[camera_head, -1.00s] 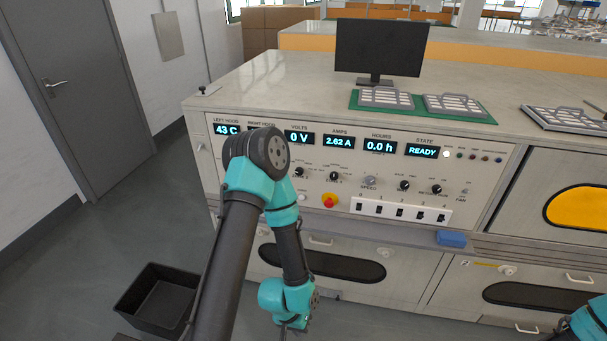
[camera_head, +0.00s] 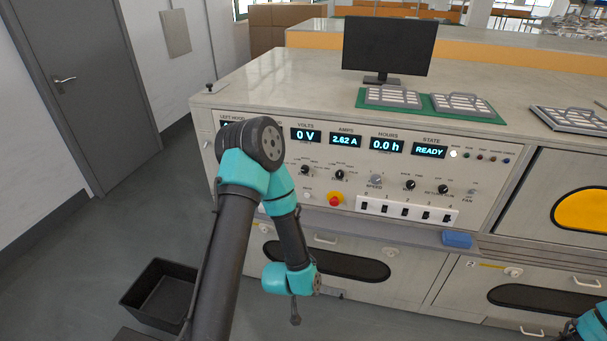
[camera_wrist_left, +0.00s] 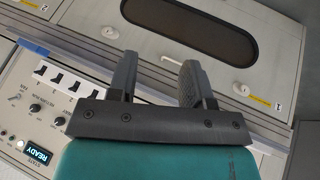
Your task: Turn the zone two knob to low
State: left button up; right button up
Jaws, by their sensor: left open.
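The control panel (camera_head: 480,205) faces me with a row of dark knobs under its displays. The second knob from the left (camera_head: 339,175), which seems to be zone two, has a label too small to read for its setting. The first knob (camera_head: 305,170) sits left of it. My left gripper (camera_head: 335,293) is low in front of the cabinet doors, below the panel and apart from the knobs. In the left wrist view its two fingers (camera_wrist_left: 158,82) are spread with nothing between them.
A red emergency button (camera_head: 335,199) and a row of switches (camera_head: 405,211) lie below the knobs. A blue block (camera_head: 457,239) rests on the ledge. A black bin (camera_head: 160,292) stands on the floor. My left arm hides the panel's left part.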

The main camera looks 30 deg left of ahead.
aim_at(305, 171)
pick_arm(q)
jog(key=shift+o, duration=1.2)
jog(key=w+a+r+n+t+y, duration=0.1)
jog(key=w+a+r+t+y, duration=0.1)
jog(key=w+a+r+t, duration=0.3)
jog(key=w+a+r, duration=0.2)
jog(key=w+r, duration=0.1)
jog(key=w, duration=0.1)
jog(key=shift+t+y, duration=0.4)
jog(key=w+a+r+n+t+y, duration=0.1)
jog(key=w+a+r+t+y, duration=0.1)
jog(key=r, duration=0.3)
jog(key=w+a+r+n+t+y, duration=0.1)
jog(key=w+a+r+t+y, duration=0.1)
jog(key=a+r, duration=0.3)
jog(key=shift+a+r+t+y, duration=0.2)
jog(key=shift+r+t+y, duration=0.1)
jog(key=shift+r+t, duration=0.4)
jog(key=shift+w, duration=0.2)
jog(key=x, duration=1.7)
jog(key=shift+w+a+f, duration=0.1)
jog(key=shift+f, duration=0.05)
jog(key=shift+c, duration=0.4)
jog(key=c, duration=0.8)
jog(key=shift+c, duration=0.2)
